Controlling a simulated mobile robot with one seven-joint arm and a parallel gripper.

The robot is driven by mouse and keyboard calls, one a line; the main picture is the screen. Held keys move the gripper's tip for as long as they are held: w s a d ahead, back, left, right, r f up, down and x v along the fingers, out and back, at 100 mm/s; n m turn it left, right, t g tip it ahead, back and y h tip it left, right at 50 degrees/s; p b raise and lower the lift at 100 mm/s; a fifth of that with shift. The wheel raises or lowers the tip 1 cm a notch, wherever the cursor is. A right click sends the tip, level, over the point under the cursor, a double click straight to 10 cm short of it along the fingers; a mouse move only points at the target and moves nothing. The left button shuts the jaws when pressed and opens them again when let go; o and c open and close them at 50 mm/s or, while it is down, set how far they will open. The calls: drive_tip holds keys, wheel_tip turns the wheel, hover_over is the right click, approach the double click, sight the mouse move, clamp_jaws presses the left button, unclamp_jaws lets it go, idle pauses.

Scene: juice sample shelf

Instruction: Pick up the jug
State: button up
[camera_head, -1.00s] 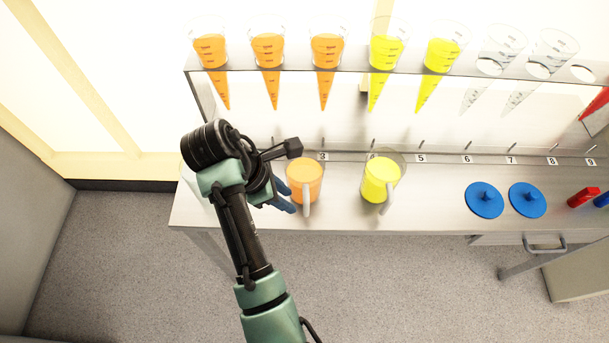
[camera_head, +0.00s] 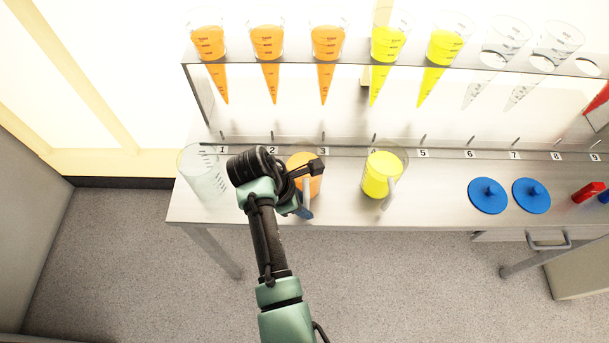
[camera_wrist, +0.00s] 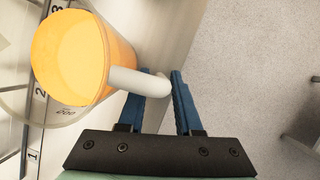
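A clear jug of orange juice (camera_head: 301,160) stands on the bench, partly hidden behind my arm's end. In the wrist view the jug (camera_wrist: 72,62) fills the upper left, with its pale handle (camera_wrist: 128,80) pointing right. My gripper (camera_wrist: 168,86) is open, its blue fingers apart. The handle's outer end shows at the gap between the fingertips; I cannot tell whether they touch it. In the head view my gripper (camera_head: 304,208) is at the jug's front side. A yellow-juice jug (camera_head: 381,176) stands to the right, and an empty clear jug (camera_head: 203,177) to the left.
A rack shelf (camera_head: 470,70) above the bench holds orange, yellow and empty cones. Two blue lids (camera_head: 487,196) and a red object (camera_head: 586,194) lie at the bench's right. The bench between the yellow jug and lids is clear.

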clamp_jaws()
idle(0.7)
drive_tip(key=shift+w+r, duration=0.1)
idle(0.5)
